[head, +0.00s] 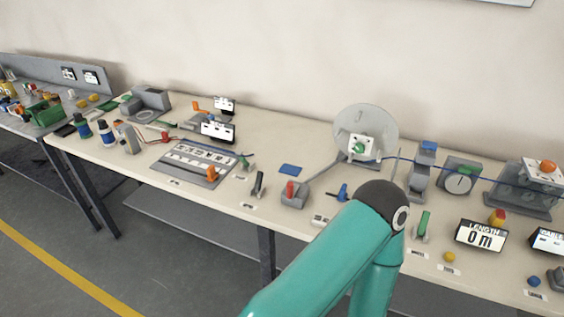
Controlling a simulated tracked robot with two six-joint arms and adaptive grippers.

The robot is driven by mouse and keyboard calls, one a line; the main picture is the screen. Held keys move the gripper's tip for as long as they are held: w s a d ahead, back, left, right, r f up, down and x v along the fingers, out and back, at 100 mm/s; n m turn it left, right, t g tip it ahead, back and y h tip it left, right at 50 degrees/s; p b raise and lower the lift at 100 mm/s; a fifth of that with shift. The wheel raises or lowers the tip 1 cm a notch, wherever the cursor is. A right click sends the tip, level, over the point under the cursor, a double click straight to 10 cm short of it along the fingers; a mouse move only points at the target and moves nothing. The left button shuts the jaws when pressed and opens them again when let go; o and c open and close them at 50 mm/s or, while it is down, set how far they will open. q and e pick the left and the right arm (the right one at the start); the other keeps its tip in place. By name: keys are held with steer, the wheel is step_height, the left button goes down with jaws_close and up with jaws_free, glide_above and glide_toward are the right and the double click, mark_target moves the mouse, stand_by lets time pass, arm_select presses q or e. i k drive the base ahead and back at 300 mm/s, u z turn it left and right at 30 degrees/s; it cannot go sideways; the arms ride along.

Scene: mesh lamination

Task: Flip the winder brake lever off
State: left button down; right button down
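A small lever with a red handle (290,188) stands upright in a grey box-like base (296,201) near the front middle of the table. A grey bar runs from this base up toward the round grey winder disc (378,118). It looks like the winder brake lever, but I cannot read its label. The disc has a white plate (357,142) with a green knob at its centre. Neither of my grippers is in view. A teal arm of mine rises from the bottom, right of the lever, and does not cover it.
The long beige table (262,133) holds a dark lever (259,184), a blue pad (290,169), a green-handled lever (422,224) and a display reading 0 m (481,236). A blue line runs right from the disc.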

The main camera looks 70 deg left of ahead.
mark_target(260, 174)
steer(key=u, duration=0.1)
steer(key=k, duration=1.55)
steer(key=u, duration=0.95)
steer(key=i, duration=1)
